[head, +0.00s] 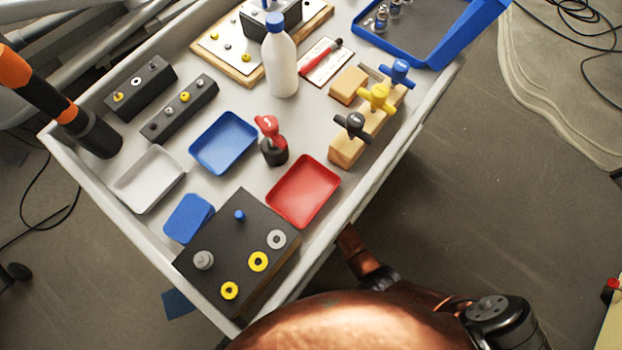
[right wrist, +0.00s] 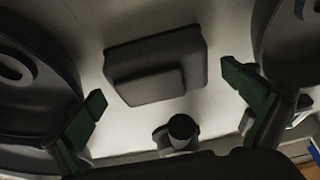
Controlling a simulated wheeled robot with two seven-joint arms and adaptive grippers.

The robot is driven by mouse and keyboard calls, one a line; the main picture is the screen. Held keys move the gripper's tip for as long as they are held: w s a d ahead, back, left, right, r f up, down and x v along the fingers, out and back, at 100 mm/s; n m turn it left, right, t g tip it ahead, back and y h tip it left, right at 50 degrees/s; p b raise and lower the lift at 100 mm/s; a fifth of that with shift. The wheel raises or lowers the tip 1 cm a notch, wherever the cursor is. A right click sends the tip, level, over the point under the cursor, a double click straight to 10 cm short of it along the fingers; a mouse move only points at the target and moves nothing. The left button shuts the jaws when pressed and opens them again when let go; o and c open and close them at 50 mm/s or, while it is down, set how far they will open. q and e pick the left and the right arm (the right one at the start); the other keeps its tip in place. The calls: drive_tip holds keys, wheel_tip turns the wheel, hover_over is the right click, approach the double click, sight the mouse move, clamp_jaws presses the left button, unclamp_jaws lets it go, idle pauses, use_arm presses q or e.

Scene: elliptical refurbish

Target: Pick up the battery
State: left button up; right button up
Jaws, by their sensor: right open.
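I cannot pick out the battery for certain. Several small silver cylinders (head: 381,17) stand in the blue tray (head: 437,59) at the top right of the head view; they are too small to identify. My right gripper (right wrist: 163,84) shows in the right wrist view, open, with its green fingertips wide apart. Beyond and between them is a dark, rounded block-like shape (right wrist: 150,84). Below it is a short cylinder with a dark round top (right wrist: 182,127). Neither touches the fingertips, and I cannot identify either. My left gripper is not in view.
The grey tabletop holds a white bottle (head: 282,66), a black block with knobs (head: 228,268), a red tray (head: 303,191), a blue tray (head: 223,142), a white tray (head: 148,180) and wooden blocks with coloured handles (head: 347,150). A raised rim edges the table.

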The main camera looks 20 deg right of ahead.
drive_tip(key=shift+c, duration=0.4)
drive_tip(key=c, duration=1.1)
drive_tip(key=shift+c, duration=0.7)
drive_tip(key=shift+r, duration=0.15)
